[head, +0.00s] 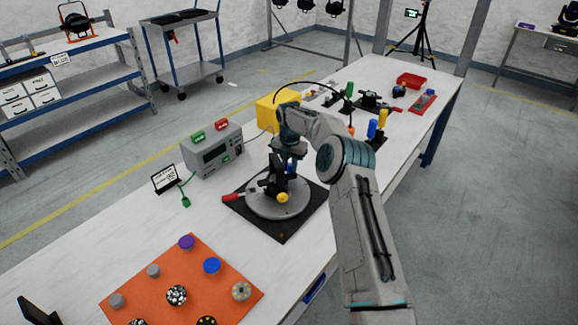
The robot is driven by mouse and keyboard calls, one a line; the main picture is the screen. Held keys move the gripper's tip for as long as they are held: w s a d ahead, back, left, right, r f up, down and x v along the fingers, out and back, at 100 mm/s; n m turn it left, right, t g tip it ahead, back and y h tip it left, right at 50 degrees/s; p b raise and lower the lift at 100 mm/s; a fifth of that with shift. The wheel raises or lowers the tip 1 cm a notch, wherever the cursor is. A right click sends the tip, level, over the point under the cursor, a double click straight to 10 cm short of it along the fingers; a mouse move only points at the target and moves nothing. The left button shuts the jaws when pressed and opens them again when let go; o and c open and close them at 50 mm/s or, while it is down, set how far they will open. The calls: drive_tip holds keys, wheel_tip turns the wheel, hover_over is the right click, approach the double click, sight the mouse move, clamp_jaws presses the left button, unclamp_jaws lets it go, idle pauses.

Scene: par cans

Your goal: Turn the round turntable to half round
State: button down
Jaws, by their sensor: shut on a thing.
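The round turntable (262,211) is a grey disc on a black square mat (285,229), on the white table in the head view. A yellow knob (282,198) shows at its near side, and a blue part (291,168) shows behind my gripper. A red handle (233,197) sticks out at its left edge. My gripper (272,189) comes down from above over the disc and is shut on a dark part of the turntable. The fingertips and the held part are dark and partly hide each other, so the exact grip is unclear.
A grey box with red and green labels (213,152) and a small sign (166,179) stand left behind the mat. A yellow box (268,112) stands behind my arm. An orange board (190,275) with several knobs lies in front. Tools and a red tray (411,81) lie farther back.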

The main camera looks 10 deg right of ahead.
drive_tip(key=shift+w+a+n, duration=0.25)
drive_tip(key=shift+a+n, duration=0.3)
drive_tip(key=shift+n, duration=0.15)
drive_tip(key=shift+w+a+n, duration=0.2)
drive_tip(key=shift+a+n, duration=0.35)
drive_tip(key=shift+n, duration=0.15)
drive_tip(key=shift+w+a+n, duration=0.2)
drive_tip(key=shift+a+n, duration=1.1)
drive_tip(key=shift+n, duration=0.4)
drive_tip(key=shift+a, duration=0.1)
drive_tip(key=c, duration=1.3)
unclamp_jaws()
wheel_tip(320, 180, up, 14)
drive_tip(key=shift+f, duration=0.1)
